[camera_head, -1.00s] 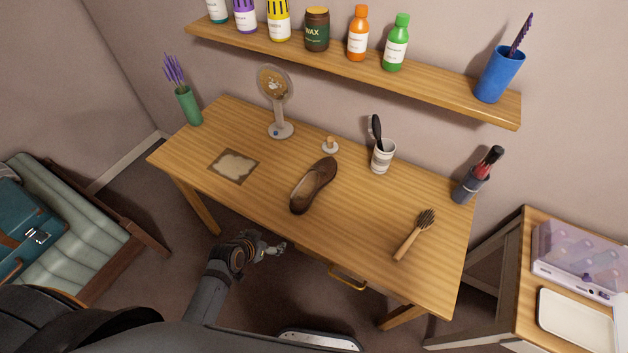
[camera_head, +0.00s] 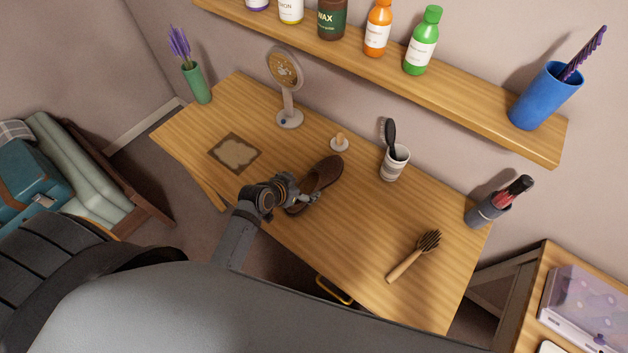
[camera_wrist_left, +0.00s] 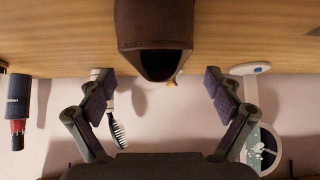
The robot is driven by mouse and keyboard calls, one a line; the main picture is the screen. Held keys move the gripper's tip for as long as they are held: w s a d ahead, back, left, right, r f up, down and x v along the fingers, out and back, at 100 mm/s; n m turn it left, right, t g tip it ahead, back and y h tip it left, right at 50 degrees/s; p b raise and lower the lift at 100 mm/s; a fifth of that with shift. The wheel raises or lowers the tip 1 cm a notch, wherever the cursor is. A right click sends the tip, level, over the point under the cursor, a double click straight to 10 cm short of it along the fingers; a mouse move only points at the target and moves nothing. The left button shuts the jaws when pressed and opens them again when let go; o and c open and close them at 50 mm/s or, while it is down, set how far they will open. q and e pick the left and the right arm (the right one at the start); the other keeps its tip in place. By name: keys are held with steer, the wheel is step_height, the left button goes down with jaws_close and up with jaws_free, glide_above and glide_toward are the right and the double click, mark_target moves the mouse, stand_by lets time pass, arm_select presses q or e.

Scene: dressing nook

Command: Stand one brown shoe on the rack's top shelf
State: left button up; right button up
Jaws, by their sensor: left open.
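One brown shoe (camera_head: 323,178) lies on the wooden table (camera_head: 350,240), with its near end partly hidden by my left gripper (camera_head: 304,200). In the left wrist view the shoe (camera_wrist_left: 155,22) is at the top centre, with its dark opening facing the camera. My left gripper (camera_wrist_left: 160,92) is open, one finger off each side of the shoe's line. The fingers are apart from the shoe in that view. The rack and its top shelf are not recognisable in these views. My right gripper is not in view.
A hairbrush (camera_head: 413,256), a striped cup (camera_head: 394,163), a small ring stand (camera_head: 340,143), a mirror (camera_head: 288,85) and a square mat (camera_head: 235,153) are on the table. A wall shelf (camera_head: 460,97) with bottles overhangs the back.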

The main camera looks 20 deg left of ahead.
mark_target(313, 181)
arm_select(q)
steer(key=shift+p+x, duration=0.45)
steer(key=shift+x, duration=2.55)
steer(key=shift+s+r, duration=0.1)
steer(key=shift+r, duration=0.15)
steer(key=c, duration=1.3)
steer(key=shift+c, duration=1.1)
